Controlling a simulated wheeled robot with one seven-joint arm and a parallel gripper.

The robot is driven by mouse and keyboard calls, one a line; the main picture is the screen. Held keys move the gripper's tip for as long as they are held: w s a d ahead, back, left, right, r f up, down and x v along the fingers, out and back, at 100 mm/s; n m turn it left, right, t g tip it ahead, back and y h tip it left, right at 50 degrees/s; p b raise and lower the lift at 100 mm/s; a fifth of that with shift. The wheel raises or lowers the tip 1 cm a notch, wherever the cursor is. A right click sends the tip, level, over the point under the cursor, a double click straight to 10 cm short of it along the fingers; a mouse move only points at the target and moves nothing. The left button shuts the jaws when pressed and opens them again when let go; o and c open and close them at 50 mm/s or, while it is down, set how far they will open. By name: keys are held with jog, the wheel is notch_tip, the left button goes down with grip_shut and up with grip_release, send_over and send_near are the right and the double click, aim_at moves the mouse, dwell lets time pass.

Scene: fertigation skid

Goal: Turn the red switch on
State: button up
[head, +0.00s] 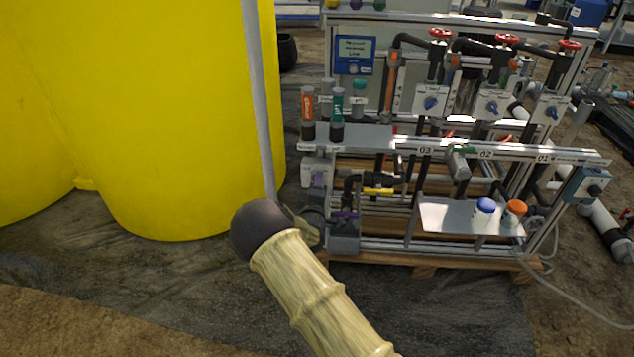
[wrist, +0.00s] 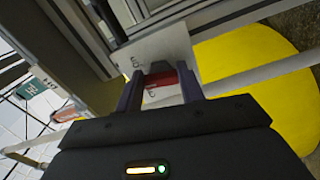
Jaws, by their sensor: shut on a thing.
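The red switch (wrist: 161,79) shows in the wrist view as a red piece between my fingertips, in front of a whitish plate (wrist: 158,50). My gripper (wrist: 161,86) is shut on it, with one dark finger on each side. The fingers hide part of the switch, and I cannot tell its position. In the head view the switch cannot be made out. My arm reaches to the lower left end of the skid frame there and hides most of my gripper.
A large yellow tank (head: 170,130) stands left of the skid, with a grey pole (head: 257,100) in front. The skid's metal rail (head: 500,151) carries bottles, valves and pipes. A shelf (head: 450,217) holds a blue-capped bottle (head: 484,212) and an orange-capped one (head: 513,214).

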jog(key=shift+f+m+p, duration=0.15)
jog(key=shift+m+p, duration=0.15)
jog(key=shift+m, duration=1.5)
jog(key=shift+f+m+p, duration=0.1)
jog(key=shift+m+p, duration=0.2)
jog(key=shift+m, duration=1.5)
jog(key=o, duration=1)
jog(key=shift+s, duration=0.1)
jog(key=s+p, duration=0.5)
jog(key=s, duration=1.2)
jog(key=shift+s+a, duration=0.15)
jog(key=shift+a, duration=0.2)
